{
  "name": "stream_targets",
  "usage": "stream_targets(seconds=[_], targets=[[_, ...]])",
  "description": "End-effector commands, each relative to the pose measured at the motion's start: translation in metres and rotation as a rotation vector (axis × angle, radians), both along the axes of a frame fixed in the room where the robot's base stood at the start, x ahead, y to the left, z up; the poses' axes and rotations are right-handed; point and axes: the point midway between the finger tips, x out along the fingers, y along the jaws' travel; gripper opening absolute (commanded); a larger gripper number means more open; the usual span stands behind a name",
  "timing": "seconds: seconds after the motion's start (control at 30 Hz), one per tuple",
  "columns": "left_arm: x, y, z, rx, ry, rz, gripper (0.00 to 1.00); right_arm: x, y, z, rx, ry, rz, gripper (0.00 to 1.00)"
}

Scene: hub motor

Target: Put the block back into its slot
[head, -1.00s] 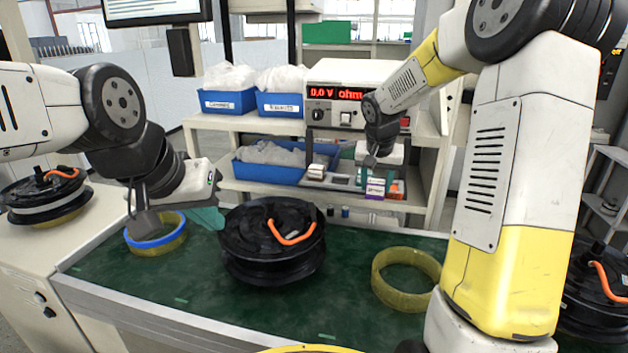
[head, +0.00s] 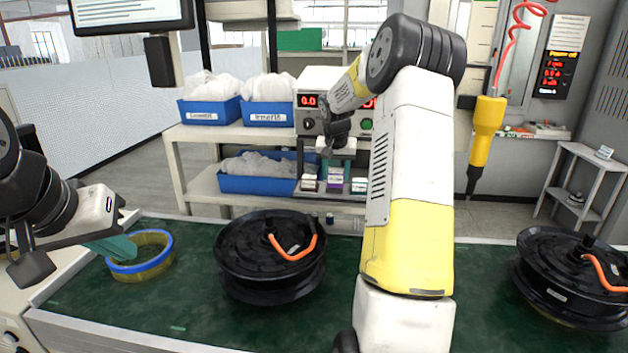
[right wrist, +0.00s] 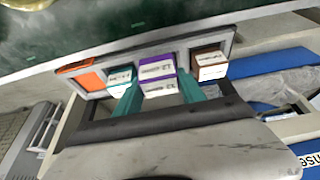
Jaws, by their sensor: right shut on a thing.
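My right gripper (head: 337,163) reaches down at the shelf at the back, in front of the meter. In the right wrist view its two teal fingers (right wrist: 162,100) stand on either side of a purple block (right wrist: 157,76) and are shut on it. The block shows two white labelled faces; I cannot tell if it is in its slot or just above it. It lines up with the row in the grey tray (right wrist: 229,45): orange block (right wrist: 88,80), teal block (right wrist: 121,79), brown block (right wrist: 209,65). My left gripper (head: 112,247) is beside a blue-rimmed yellow ring (head: 150,262); its opening is unclear.
A black hub motor (head: 268,255) with an orange cable sits mid-bench on the green mat (head: 200,310). Another motor (head: 570,275) stands at the right. Blue bins (head: 208,112) and a meter (head: 308,102) stand on the upper shelf. A yellow tool (head: 486,130) hangs at right.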

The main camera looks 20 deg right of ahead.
Motion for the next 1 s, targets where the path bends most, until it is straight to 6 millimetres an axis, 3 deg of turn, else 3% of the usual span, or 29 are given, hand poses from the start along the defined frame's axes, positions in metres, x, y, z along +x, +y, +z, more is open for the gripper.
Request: stream_targets(seconds=[0.1, 0.23, 0.37, 0.6, 0.97, 1.0], targets=[[0.000, 0.000, 0.000, 0.000, 0.000, 0.000, 0.00, 0.024, -0.005, -0.003, 0.002, -0.001, 0.001, 0.00], [0.000, 0.000, 0.000, 0.000, 0.000, 0.000, 0.00, 0.035, -0.008, -0.003, 0.001, -0.001, -0.001, 0.00], [0.000, 0.000, 0.000, 0.000, 0.000, 0.000, 0.00, 0.036, -0.009, -0.010, 0.000, 0.001, 0.000, 0.00], [0.000, 0.000, 0.000, 0.000, 0.000, 0.000, 0.00, 0.036, -0.009, -0.038, 0.001, 0.000, 0.000, 0.00], [0.000, 0.000, 0.000, 0.000, 0.000, 0.000, 0.00, 0.036, -0.008, -0.042, 0.001, 0.000, 0.000, 0.00], [0.000, 0.000, 0.000, 0.000, 0.000, 0.000, 0.00, 0.036, -0.009, -0.042, 0.001, 0.000, 0.000, 0.55]])
